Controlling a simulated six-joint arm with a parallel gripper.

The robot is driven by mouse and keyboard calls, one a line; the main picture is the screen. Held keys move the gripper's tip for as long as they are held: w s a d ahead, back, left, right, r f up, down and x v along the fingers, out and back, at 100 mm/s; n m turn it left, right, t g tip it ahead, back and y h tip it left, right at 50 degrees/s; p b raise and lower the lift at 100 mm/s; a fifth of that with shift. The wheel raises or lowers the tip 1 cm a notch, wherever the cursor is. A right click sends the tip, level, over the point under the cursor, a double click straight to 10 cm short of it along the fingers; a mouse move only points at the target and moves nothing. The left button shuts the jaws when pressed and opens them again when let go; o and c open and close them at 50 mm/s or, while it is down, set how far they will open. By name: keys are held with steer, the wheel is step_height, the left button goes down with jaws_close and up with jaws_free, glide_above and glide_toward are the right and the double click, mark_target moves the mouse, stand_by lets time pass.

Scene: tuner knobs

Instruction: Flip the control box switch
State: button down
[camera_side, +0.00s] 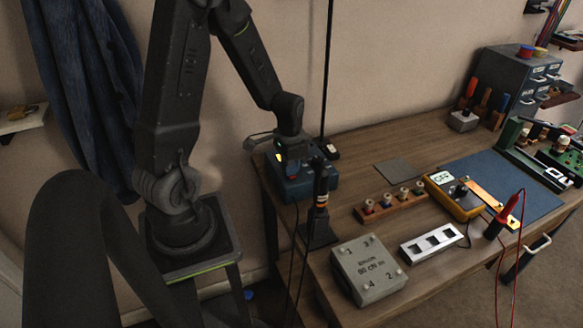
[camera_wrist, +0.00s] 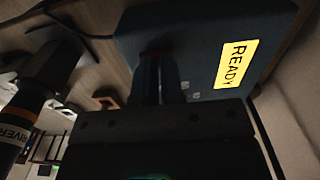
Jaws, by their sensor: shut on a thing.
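The control box (camera_side: 296,190) is a blue box at the left back corner of the bench. It also fills the upper part of the wrist view (camera_wrist: 215,25), where a lit yellow display (camera_wrist: 237,64) reads READY. My gripper (camera_side: 291,164) is right at the box, reaching it from above. In the wrist view my gripper's fingers (camera_wrist: 158,72) are close together against the box face and shut on a small part there, likely the switch. A bit of red shows at the fingertips. The switch itself is mostly hidden, and its position cannot be told.
A black stand with an orange-banded driver (camera_side: 320,200) stands close in front of the box. A grey box (camera_side: 368,270), a knob rack (camera_side: 392,203), a silver tray (camera_side: 432,243) and a yellow meter (camera_side: 452,196) lie to the right.

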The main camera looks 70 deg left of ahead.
steer(key=shift+s+a+f, duration=0.1)
steer(key=shift+s+f, duration=0.05)
steer(key=shift+f, duration=0.1)
step_height(320, 180, up, 14)
steer(key=shift+r, duration=0.25)
stand_by(0.4)
